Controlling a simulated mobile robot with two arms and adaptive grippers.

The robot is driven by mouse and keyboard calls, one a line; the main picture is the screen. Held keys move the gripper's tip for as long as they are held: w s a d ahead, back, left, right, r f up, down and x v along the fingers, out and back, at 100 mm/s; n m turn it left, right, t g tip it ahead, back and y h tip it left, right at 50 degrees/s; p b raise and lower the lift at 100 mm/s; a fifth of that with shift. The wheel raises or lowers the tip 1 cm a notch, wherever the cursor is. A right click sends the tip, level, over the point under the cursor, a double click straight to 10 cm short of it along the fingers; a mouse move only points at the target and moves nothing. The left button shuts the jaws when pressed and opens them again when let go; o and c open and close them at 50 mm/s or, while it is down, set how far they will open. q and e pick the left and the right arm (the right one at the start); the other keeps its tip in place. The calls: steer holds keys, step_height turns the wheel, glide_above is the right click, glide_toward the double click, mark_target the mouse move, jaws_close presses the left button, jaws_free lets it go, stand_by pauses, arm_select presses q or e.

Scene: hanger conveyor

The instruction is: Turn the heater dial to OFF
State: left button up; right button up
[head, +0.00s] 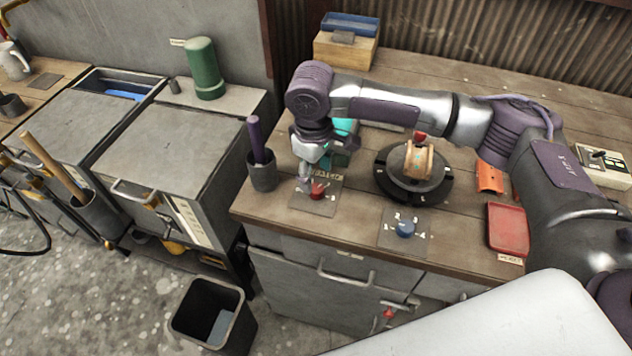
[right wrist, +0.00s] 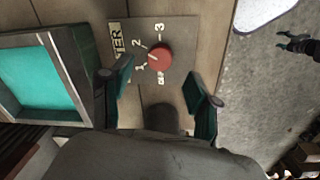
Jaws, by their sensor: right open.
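The heater dial is a red round knob (head: 318,190) on a grey plate (head: 328,205) near the left front of the wooden bench. In the right wrist view the red knob (right wrist: 160,57) sits on its plate (right wrist: 182,38), with the letters TER, the marks 1, 2, 3 and OFF around it. I cannot tell surely which mark it points to. My right gripper (head: 312,178) is just above the dial. Its open fingers (right wrist: 160,92) show on either side below the knob, with nothing between them. My left gripper is not in view.
A blue knob (head: 405,229) on another plate is to the right. A dark cup (head: 262,176) with a purple-handled tool stands left of the dial. A round black turntable (head: 432,193) with a wooden piece is right. A red tray (head: 508,229) lies farther right.

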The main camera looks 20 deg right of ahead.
mark_target(316, 188)
step_height(316, 188, down, 5)
steer(key=shift+w+d, duration=0.1)
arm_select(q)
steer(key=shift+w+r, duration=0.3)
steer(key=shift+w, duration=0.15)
